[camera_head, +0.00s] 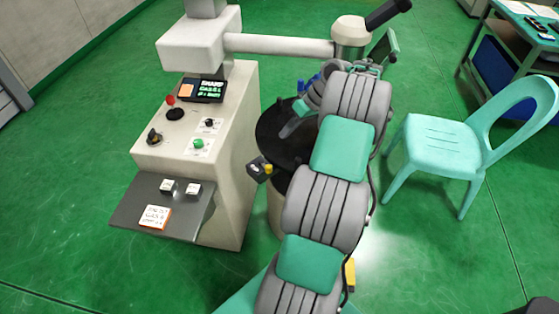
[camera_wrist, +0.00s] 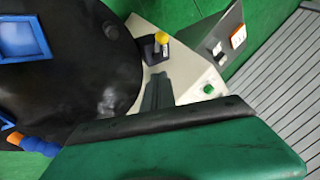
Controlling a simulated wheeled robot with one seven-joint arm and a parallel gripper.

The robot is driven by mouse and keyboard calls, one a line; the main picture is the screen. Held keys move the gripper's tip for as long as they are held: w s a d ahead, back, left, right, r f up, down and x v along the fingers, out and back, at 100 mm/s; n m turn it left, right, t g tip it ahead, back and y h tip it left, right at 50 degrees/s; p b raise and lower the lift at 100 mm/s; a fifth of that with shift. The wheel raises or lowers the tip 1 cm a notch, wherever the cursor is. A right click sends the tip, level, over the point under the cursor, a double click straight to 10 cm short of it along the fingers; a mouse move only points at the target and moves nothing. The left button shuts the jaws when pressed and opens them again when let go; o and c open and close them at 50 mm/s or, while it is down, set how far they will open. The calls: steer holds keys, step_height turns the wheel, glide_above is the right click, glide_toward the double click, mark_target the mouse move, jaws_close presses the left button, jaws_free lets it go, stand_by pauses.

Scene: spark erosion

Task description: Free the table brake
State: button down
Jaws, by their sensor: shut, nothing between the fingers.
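My gripper (camera_head: 286,132) is over the table, above and to the right of the knob in the head view. Its fingers (camera_wrist: 157,90) are shut and empty, apart from the knob in the wrist view. My arm hides the right part of the table.
A pale machine console (camera_head: 190,115) with a red-knobbed lever, a green button and a small screen stands left of the table. A pale horizontal arm (camera_head: 280,45) crosses above. Blue objects (camera_wrist: 25,38) lie on the table. A turquoise chair (camera_head: 440,145) stands right.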

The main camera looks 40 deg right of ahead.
steer(key=s+d+f, duration=0.3)
steer(key=s+d, duration=0.1)
steer(key=shift+s+d+t, duration=0.25)
steer(key=shift+s+t, duration=0.1)
steer(key=shift+t, duration=0.05)
steer(key=shift+f, duration=0.15)
glide_toward(265, 165)
steer(key=f, duration=0.1)
steer(key=d+f, duration=0.1)
steer(key=f, duration=0.1)
steer(key=d+f, duration=0.1)
steer(key=shift+s+d+f+b, duration=0.2)
steer(key=shift+f+b, duration=0.1)
steer(key=shift+b, duration=0.1)
steer(key=shift+w+a+r+p, duration=0.1)
steer(key=shift+a+p, duration=0.3)
steer(key=shift+a, duration=1.55)
